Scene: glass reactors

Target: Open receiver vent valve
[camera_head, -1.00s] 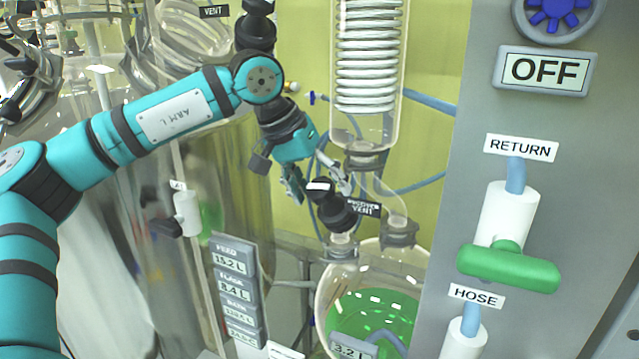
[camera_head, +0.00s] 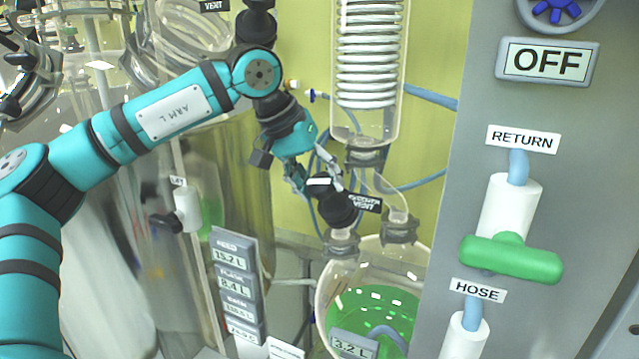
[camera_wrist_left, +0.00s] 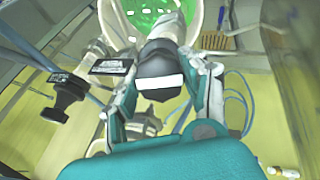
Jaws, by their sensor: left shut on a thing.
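The receiver vent valve (camera_head: 337,209) is a black knob with a white mark, set on a glass neck above the round receiver flask (camera_head: 322,290) that holds green liquid. My left gripper (camera_head: 318,182) comes down from the upper left and is shut on the knob. In the left wrist view the black knob (camera_wrist_left: 160,68) sits between the two fingers of my left gripper (camera_wrist_left: 163,88), its white mark facing the camera. My right gripper is not in view.
A glass coil condenser (camera_head: 368,70) stands just above right of the valve. A grey panel with an OFF display (camera_head: 547,63) and a green RETURN handle (camera_head: 512,258) fills the right. A stack of readouts (camera_head: 237,285) stands lower left. Blue hoses run behind.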

